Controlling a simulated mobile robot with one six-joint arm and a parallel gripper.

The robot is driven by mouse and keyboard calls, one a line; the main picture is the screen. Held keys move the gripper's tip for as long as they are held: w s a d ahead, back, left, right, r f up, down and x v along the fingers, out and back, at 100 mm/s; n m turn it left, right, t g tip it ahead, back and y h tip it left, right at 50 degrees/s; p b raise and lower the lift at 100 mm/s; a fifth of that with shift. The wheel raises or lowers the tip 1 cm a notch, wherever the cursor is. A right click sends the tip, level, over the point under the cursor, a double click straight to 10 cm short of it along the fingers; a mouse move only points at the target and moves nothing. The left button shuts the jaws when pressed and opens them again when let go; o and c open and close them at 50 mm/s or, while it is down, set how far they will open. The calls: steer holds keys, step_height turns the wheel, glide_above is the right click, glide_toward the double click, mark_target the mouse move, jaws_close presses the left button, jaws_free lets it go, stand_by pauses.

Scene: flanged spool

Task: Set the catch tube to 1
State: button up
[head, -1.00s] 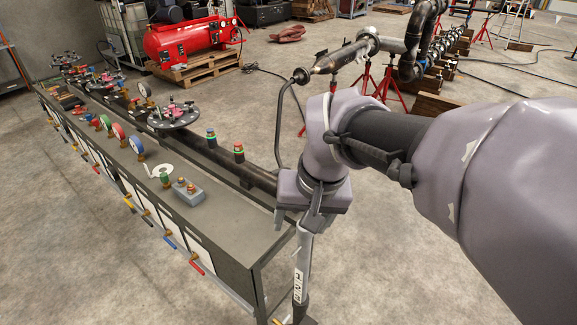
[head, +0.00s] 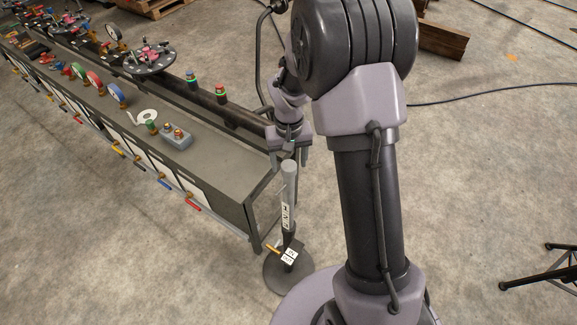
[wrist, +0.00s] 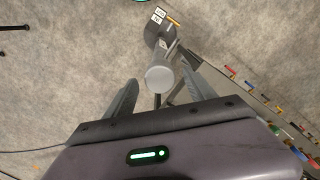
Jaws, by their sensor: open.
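A grey upright tube (head: 288,205) with a white marked label stands on a dark round base (head: 273,278) beside the bench's near end; I take it for the catch tube. My gripper (head: 289,163) is open, pointing down at the tube's top. In the wrist view, the tube's round grey top (wrist: 160,79) shows between the spread fingers of my gripper (wrist: 160,88), with gaps on both sides. I cannot tell the height gap.
A long bench (head: 205,160) with gauges, a grey button box (head: 177,137) and a dark flanged pipe (head: 235,115) runs to the upper left. Coloured valve handles stick out along its front. A black tripod foot (head: 545,275) stands at the right. Open concrete floor lies between.

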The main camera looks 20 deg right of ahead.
step_height(320, 180, down, 2)
steer(key=shift+f, duration=0.1)
jaws_close()
stand_by(0.4)
